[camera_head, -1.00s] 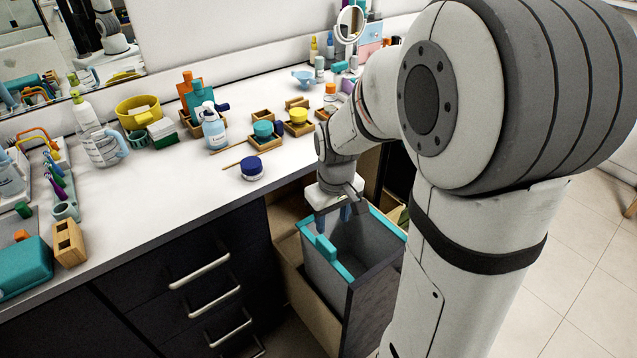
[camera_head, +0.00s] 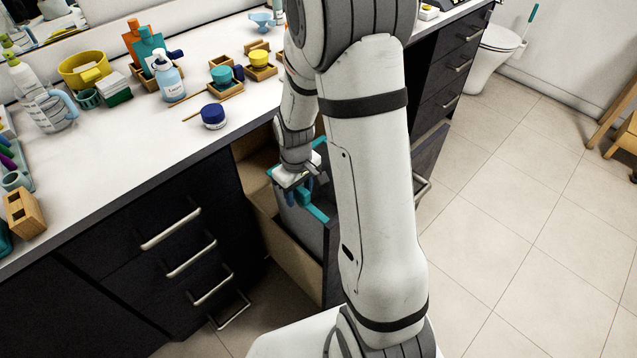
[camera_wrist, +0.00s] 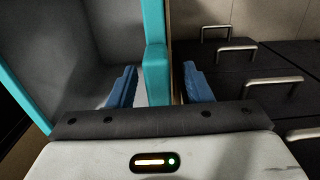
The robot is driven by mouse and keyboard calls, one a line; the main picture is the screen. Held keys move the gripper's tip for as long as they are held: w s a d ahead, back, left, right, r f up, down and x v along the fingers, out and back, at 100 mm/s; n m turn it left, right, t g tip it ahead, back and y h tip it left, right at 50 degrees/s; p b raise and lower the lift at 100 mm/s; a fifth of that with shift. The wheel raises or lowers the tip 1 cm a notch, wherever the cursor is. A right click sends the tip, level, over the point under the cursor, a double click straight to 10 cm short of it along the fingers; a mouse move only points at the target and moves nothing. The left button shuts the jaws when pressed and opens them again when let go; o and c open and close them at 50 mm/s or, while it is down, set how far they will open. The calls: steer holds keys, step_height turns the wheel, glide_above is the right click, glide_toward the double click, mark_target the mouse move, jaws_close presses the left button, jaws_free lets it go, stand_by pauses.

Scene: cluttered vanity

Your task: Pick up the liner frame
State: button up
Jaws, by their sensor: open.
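The liner frame is a teal rim (camera_head: 311,209) around the top of a grey bin in the pulled-out drawer. In the wrist view, a thicker tab on the liner frame (camera_wrist: 157,72) shows between my two blue fingers. My gripper (camera_wrist: 160,68) is open, with one finger over the bin's inside and the other outside the rim. In the head view my gripper (camera_head: 297,193) is low over the frame. I cannot tell whether the fingers touch it. My arm hides much of the frame and bin.
The open drawer (camera_head: 291,256) has tan walls around the bin (camera_head: 295,220). Dark drawer fronts with metal handles (camera_head: 170,230) stand to its left. The white counter (camera_head: 150,135) above holds a blue-lidded jar (camera_head: 213,116) and several bottles. Tiled floor (camera_head: 500,250) is clear at right.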

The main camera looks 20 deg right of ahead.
steer(key=shift+c, duration=0.5)
jaws_close()
step_height(320, 180, up, 22)
steer(key=p, duration=0.6)
stand_by(0.6)
